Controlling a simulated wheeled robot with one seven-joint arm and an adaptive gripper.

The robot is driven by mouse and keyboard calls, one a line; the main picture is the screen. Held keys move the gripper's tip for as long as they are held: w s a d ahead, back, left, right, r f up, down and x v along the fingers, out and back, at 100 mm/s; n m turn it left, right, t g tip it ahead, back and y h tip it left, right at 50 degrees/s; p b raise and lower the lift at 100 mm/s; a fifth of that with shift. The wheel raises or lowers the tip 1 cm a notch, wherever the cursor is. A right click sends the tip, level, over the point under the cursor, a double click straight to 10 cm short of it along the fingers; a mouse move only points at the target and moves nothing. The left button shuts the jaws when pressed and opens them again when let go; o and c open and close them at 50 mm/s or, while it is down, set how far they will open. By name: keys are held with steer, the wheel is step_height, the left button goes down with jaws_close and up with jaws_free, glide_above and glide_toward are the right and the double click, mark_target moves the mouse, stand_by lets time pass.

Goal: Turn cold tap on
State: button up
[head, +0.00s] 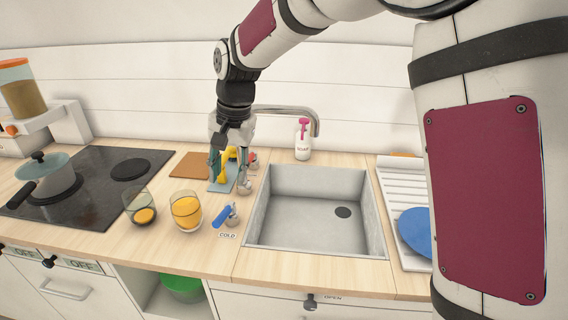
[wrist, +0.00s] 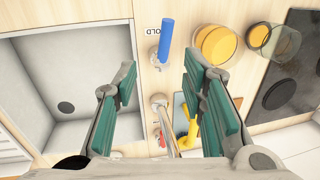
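The cold tap has a blue handle (head: 222,215) on a small metal base, left of the sink and beside a COLD label (head: 227,235). In the wrist view the blue handle (wrist: 166,40) stands beyond the fingertips, near the middle of the gap. My gripper (head: 231,172) is open and empty, pointing down over the counter behind the cold tap and apart from its handle. Its green-padded fingers (wrist: 161,82) are spread wide in the wrist view. The metal spout (head: 290,109) reaches over the sink; its lower part is partly hidden by my gripper.
The sink (head: 257,218) lies to the right. A red handle (head: 253,161) is behind my gripper. Two glasses with orange contents, one nearer (head: 186,212) and one farther left (head: 139,207), stand left of the cold tap. A soap bottle (head: 302,146) stands behind the sink.

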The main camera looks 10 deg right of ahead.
steer(key=s+d+r+n+t+h, duration=0.1)
steer(key=s+d+r+n, duration=0.1)
steer(key=s+d+r, duration=0.5)
steer(key=shift+s+d+t+b, duration=0.4)
steer(key=shift+s+d, duration=1.15)
steer(key=shift+s, duration=0.25)
